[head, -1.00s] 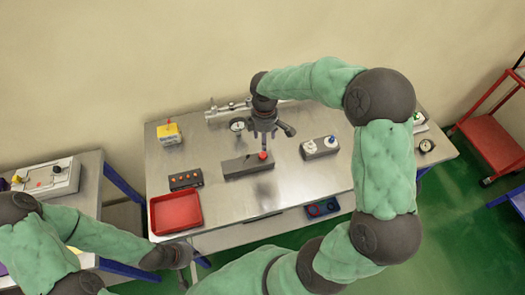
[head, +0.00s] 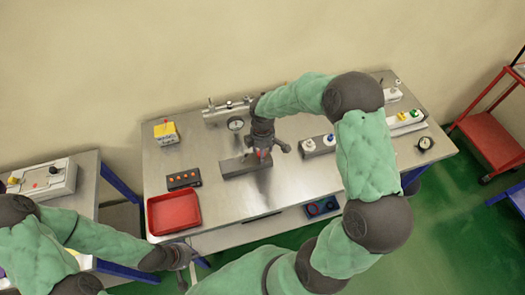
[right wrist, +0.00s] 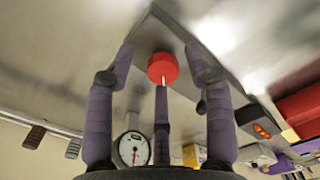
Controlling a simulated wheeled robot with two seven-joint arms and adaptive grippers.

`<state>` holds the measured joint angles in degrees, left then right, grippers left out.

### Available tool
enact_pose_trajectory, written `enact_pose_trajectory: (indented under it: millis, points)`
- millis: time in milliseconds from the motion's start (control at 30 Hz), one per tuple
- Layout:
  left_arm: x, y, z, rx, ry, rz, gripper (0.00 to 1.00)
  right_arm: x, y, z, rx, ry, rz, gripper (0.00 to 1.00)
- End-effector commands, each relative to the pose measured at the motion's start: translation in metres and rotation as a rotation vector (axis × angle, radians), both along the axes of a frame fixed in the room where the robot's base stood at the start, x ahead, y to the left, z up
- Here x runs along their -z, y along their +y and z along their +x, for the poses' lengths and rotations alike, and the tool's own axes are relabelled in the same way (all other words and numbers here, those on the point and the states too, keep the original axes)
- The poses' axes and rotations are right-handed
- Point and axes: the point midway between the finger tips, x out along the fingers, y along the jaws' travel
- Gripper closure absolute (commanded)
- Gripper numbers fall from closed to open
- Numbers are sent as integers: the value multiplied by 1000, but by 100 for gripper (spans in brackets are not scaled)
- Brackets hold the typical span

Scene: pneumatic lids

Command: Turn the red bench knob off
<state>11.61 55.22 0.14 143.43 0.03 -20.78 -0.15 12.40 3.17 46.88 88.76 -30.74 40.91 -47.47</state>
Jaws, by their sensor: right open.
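The red knob (head: 263,154) sits on a dark grey block (head: 236,167) on the steel bench, partly hidden by my right gripper in the head view. In the right wrist view the red knob (right wrist: 162,68) shows as a round cap between the spread purple fingers. My right gripper (head: 266,150) is open over the knob, with no clear finger contact. My left gripper (head: 184,268) hangs low at the bench's front left, away from the knob; its jaw opening is too small to read.
On the steel bench (head: 222,210), a red tray (head: 174,212) and a black button box (head: 184,180) lie left of the block. A white two-knob unit (head: 318,146) stands to its right. A gauge (head: 235,124) is behind. The bench front is mostly clear.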

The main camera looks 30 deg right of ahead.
Motion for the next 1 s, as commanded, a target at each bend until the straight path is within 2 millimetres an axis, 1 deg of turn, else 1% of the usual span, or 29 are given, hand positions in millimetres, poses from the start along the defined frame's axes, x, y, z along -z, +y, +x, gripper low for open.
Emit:
enact_pose_trajectory:
  millis: [33, 67, 100, 200, 467, 667, 867, 1000]
  points:
    - [0, 0, 0, 0, 0, 0, 100, 0, 0, 0, 0, 0, 0, 55]
    - [0, 0, 0, 0, 0, 0, 100, 0, 0, 0, 0, 0, 0, 64]
    - [0, 0, 0, 0, 0, 0, 100, 0, 0, 0, 0, 0, 0, 75]
    - [0, 0, 0, 0, 0, 0, 100, 0, 0, 0, 0, 1, 0, 100]
    - [0, 0, 0, 0, 0, 0, 100, 0, 0, -2, 3, 4, -1, 100]
    - [3, 0, 0, 0, 0, 0, 100, 1, 0, -2, 46, 6, -1, 100]
    - [9, 0, 0, 0, 0, 0, 100, 2, 0, -3, 161, 8, -2, 100]
    - [14, 0, 0, 0, 0, 0, 100, 3, 0, -4, 280, 9, -3, 100]
